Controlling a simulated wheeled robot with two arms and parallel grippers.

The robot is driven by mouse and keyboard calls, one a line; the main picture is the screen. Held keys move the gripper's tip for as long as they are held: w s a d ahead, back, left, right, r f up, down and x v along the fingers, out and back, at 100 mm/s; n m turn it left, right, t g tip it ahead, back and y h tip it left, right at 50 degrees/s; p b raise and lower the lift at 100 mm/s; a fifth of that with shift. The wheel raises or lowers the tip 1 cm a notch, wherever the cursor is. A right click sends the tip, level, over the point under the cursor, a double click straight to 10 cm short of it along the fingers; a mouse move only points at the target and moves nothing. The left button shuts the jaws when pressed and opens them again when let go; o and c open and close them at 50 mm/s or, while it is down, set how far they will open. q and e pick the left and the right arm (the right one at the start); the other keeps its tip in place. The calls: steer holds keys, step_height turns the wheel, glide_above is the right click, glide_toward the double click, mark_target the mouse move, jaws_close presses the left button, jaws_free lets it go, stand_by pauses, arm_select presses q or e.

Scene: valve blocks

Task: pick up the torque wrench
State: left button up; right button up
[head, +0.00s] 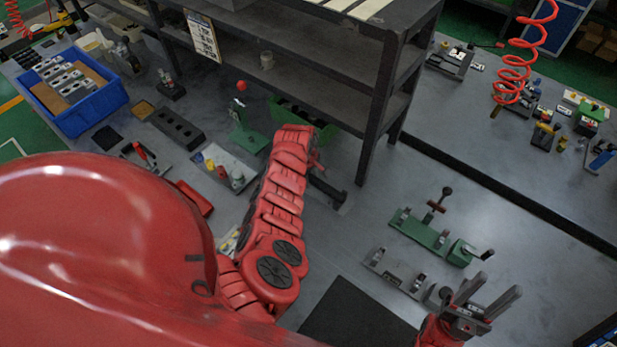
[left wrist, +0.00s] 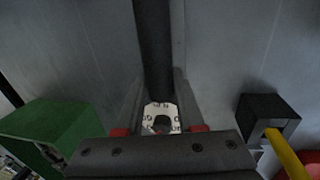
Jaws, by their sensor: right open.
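I cannot make out the torque wrench for sure. In the left wrist view a long dark bar (left wrist: 155,45) runs down between the two fingers of my left gripper (left wrist: 160,85). A white piece with black marks (left wrist: 160,110) sits at its near end. Whether the fingers press on the bar is unclear. In the head view my left arm's end hides most of that gripper, beside the shelf's front post. A dark bar (head: 326,189) shows there, pointing down and right. My right gripper (head: 494,291) is open and empty at the lower right.
A dark shelf (head: 300,62) stands behind my left arm, with a green bin (head: 322,130) close by. A green fixture (head: 418,228) and a grey fixture (head: 393,275) lie at right. A blue crate (head: 93,113) stands at left. Bare table lies right of the shelf post.

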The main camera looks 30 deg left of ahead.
arm_select(q)
jaws_close()
stand_by(1.0)
